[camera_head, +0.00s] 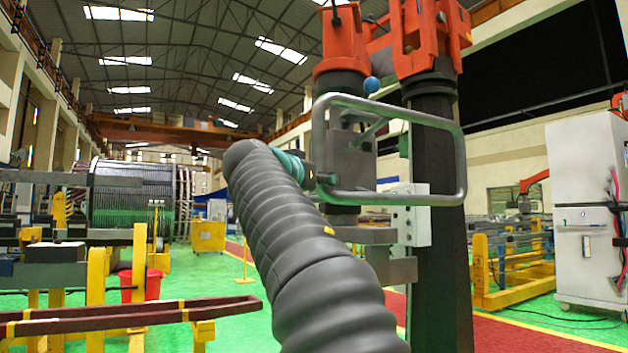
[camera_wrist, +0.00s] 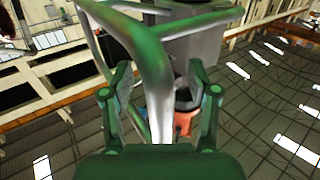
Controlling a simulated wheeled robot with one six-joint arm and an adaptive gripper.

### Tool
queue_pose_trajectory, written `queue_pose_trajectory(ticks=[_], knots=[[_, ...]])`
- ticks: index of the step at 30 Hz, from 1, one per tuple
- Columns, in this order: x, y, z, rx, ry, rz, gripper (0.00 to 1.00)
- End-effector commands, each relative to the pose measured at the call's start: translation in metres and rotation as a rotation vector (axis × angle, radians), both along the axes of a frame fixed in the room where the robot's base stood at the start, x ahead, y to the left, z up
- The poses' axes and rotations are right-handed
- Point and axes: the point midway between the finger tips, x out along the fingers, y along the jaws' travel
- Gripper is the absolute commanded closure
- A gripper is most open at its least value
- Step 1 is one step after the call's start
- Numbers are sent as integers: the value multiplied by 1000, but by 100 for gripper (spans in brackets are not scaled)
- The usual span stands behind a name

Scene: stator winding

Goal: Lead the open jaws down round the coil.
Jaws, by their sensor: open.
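Long dark red bars with yellow bands, which look like the coil (camera_head: 100,322), lie across yellow stands at the lower left of the head view. They do not show in the wrist view. My gripper (camera_head: 326,178) is up at a grey tube frame (camera_head: 463,150), away from those bars. In the wrist view, the two green jaws of my gripper (camera_wrist: 160,75) stand apart, one on each side of a tube of that frame (camera_wrist: 152,45). The jaws are open. I cannot tell whether either jaw touches the tube.
The frame hangs by a dark column with red upper parts (camera_head: 430,40). Yellow stands (camera_head: 138,280) and a red bucket (camera_head: 155,285) are at left. A large stator drum (camera_head: 130,200) is behind. A white cabinet (camera_head: 583,240) stands at right. Green floor is open at centre left.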

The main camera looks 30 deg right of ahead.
Motion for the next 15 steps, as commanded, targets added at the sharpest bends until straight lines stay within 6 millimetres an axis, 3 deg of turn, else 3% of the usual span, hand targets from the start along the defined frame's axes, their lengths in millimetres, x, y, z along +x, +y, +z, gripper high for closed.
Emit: queue_pose_trajectory(ticks=[5,12,15], knots=[[0,0,0,0,0,0,43],[0,0,0,0,0,0,100],[0,0,0,0,0,0,100]])
